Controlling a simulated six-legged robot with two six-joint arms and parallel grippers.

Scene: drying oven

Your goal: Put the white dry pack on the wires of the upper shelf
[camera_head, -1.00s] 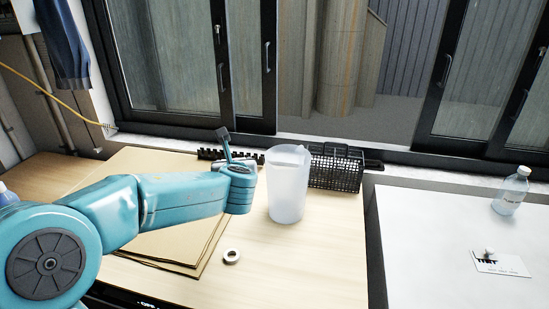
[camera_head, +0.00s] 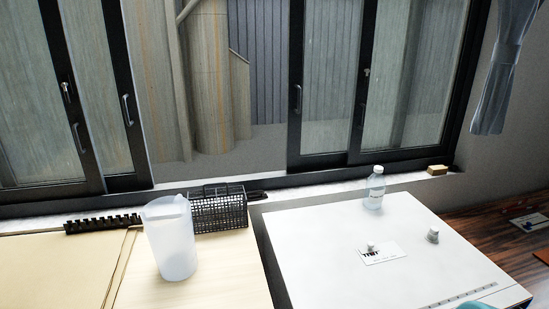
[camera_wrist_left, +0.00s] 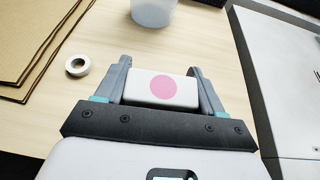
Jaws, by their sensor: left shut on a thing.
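The white dry pack (camera_wrist_left: 162,88) has a pink round spot on its face. In the left wrist view it sits between the two fingers of my left gripper (camera_wrist_left: 163,76), which is shut on it. The gripper holds it over the light wooden table. My left gripper is outside the head view. A small teal part of my own body shows at the bottom right edge of the head view, but my right gripper is not in view. The upper shelf and its wires are not visible in either view.
A translucent pitcher (camera_head: 172,240) stands on the wooden table (camera_head: 230,272), with a black wire basket (camera_head: 218,210) behind it. A tape roll (camera_wrist_left: 77,66) lies left of my left gripper. A white-topped surface (camera_head: 320,255) at right bears a bottle (camera_head: 374,190) and a card (camera_head: 383,254).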

